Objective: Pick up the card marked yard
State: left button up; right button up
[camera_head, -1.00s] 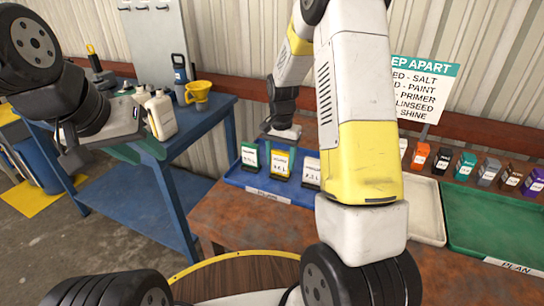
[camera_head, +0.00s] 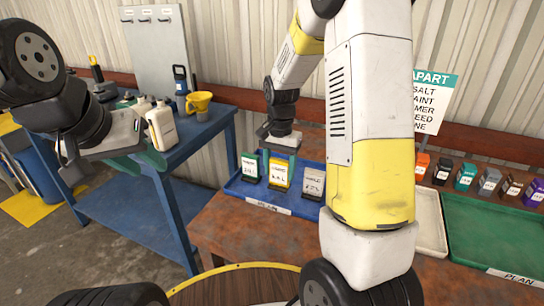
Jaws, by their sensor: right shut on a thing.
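Three small cards stand in a blue tray (camera_head: 237,187) on the rust-brown bench: a green one (camera_head: 250,169) at left, a yellow one (camera_head: 278,176) in the middle and a dark one (camera_head: 313,182) at right. Each has a white label; the print is too small to read, so I cannot tell which is marked yard. My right gripper (camera_head: 281,154) points down and is shut on the top of the yellow card, which is still at the tray. Its fingertips are partly hidden. My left gripper (camera_head: 112,168) is open and empty in front of the blue table.
A cream tray (camera_head: 430,225) and a green tray (camera_head: 490,232) lie to the right. Several coloured containers (camera_head: 465,176) stand behind them, beside a sign (camera_head: 428,105). Bottles (camera_head: 160,122) and a yellow funnel (camera_head: 199,103) stand on the blue table (camera_head: 200,135). My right arm hides part of the bench.

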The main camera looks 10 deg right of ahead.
jog(key=s+a+r, duration=0.1)
jog(key=s+a, duration=0.2)
jog(key=s, duration=0.8)
jog(key=shift+a, duration=0.25)
